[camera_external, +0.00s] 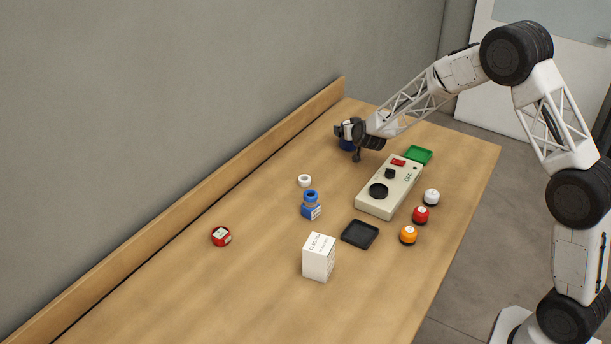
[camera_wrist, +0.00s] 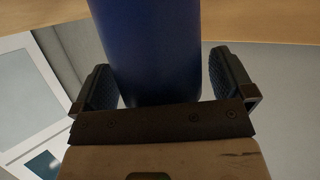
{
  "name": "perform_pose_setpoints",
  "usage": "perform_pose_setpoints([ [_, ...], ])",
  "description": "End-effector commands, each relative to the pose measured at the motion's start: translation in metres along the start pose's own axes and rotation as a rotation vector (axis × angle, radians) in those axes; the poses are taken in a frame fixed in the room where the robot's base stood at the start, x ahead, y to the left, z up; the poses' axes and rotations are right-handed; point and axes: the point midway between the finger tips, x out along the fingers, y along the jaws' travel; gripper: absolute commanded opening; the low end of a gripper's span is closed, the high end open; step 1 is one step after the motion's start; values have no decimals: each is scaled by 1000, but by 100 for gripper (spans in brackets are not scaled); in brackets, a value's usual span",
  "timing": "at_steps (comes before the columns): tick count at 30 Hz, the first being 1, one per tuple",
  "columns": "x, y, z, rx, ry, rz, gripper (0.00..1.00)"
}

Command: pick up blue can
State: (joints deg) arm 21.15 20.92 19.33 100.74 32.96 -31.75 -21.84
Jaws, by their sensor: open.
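The blue can (camera_external: 346,145) is at the far end of the table, mostly hidden behind my gripper (camera_external: 352,137) in the external view. In the wrist view the blue can (camera_wrist: 155,45) is large and close, standing between the two dark fingers of my gripper (camera_wrist: 162,82). The gripper is open, with a finger on each side of the can. A gap shows between the can and the right finger; the left finger is nearer to it. The can's far end is cut off by the picture's edge.
A beige control box (camera_external: 377,205) and a green tray (camera_external: 418,155) lie right of the gripper. A wooden ledge (camera_external: 290,122) runs along the wall.

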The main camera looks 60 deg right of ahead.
Motion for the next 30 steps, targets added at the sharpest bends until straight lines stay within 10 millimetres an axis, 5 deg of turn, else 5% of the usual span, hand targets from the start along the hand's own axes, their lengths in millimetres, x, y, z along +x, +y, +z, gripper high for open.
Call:
perform_pose_setpoints([
  [6, 0, 0, 0, 0, 0, 0, 98],
  [18, 0, 0, 0, 0, 0, 0, 38],
  [30, -2, 0, -7, 1, 2, 0, 38],
])
